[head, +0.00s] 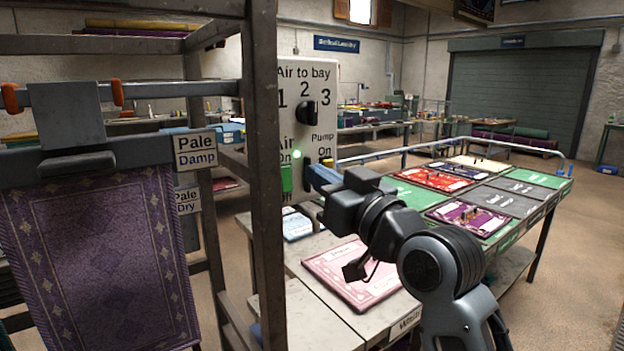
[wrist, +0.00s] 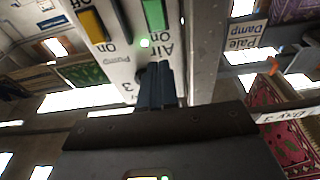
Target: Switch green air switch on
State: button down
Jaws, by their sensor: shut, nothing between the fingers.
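The white control panel (head: 292,75) carries a green switch (head: 286,178) at its lower left, under the words "Air On". The green switch also shows at the top of the wrist view (wrist: 155,14), where the panel appears upside down. A small green lamp (head: 296,154) glows just beside the "On" label; it also shows in the wrist view (wrist: 145,43). In the wrist view the fingertips (wrist: 158,66) appear apart from the green switch. I cannot tell its position.
A yellow switch (wrist: 92,25) marked Pump sits beside the green one. A black knob (head: 307,114) for bays 1 to 3 is above. A grey metal post (head: 265,200) stands just left of the panel. A purple rug (head: 100,260) hangs at left; a worktable with rugs (head: 340,315) lies below.

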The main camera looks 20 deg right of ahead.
jog(key=s+d+r+b, duration=0.1)
jog(key=s, duration=0.6)
jog(key=shift+d+r, duration=0.15)
jog(key=shift+d, duration=0.25)
jog(key=shift+w, duration=0.1)
jog(key=s+f+m+g+h, duration=0.1)
jog(key=s+f+m+h, duration=0.1)
jog(key=s+f, duration=0.7)
jog(key=s+f+m+g+h, duration=0.1)
jog(key=s+f+m+h, duration=0.3)
jog(key=f, duration=0.9)
jog(key=s+f+n+g, duration=0.1)
jog(key=s+f, duration=0.2)
jog(key=s, duration=1)
jog(key=s+f+n+g, duration=0.1)
jog(key=s+f+n, duration=0.1)
jog(key=s, duration=1.1)
jog(key=shift+s+d+f+g+y, duration=0.3)
jog(key=shift+d+f+y, duration=0.1)
jog(key=shift+d, duration=0.05)
